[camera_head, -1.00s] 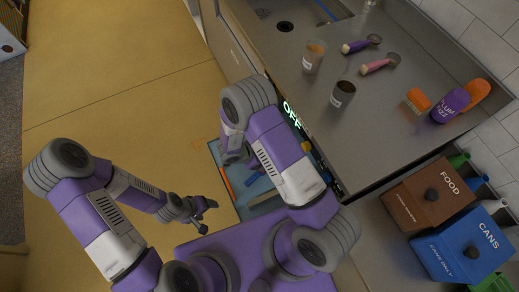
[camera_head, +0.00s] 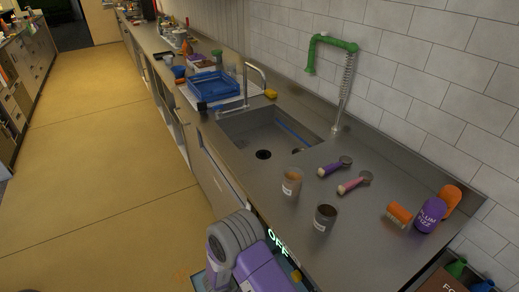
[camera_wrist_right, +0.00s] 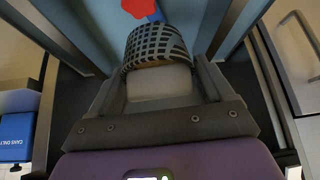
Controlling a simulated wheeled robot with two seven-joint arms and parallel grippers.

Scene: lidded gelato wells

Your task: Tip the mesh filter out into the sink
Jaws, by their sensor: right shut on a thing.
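The mesh filter (camera_wrist_right: 157,43), a dark cylinder with a grid of slots, shows at the top middle of the right wrist view. My right gripper (camera_wrist_right: 158,68) is shut on it, with a finger at each side. Something tan shows at its near lower edge; its contents cannot be made out. My left gripper is not in view.
Two cups (camera_head: 291,184) (camera_head: 325,218) and two brushes (camera_head: 333,168) (camera_head: 353,183) stand or lie on the counter near the sink. A blue rack (camera_head: 213,85) and a tap (camera_head: 258,76) are behind it. Dark walls flank the gripper in the wrist view, with a red thing (camera_wrist_right: 139,7) beyond.

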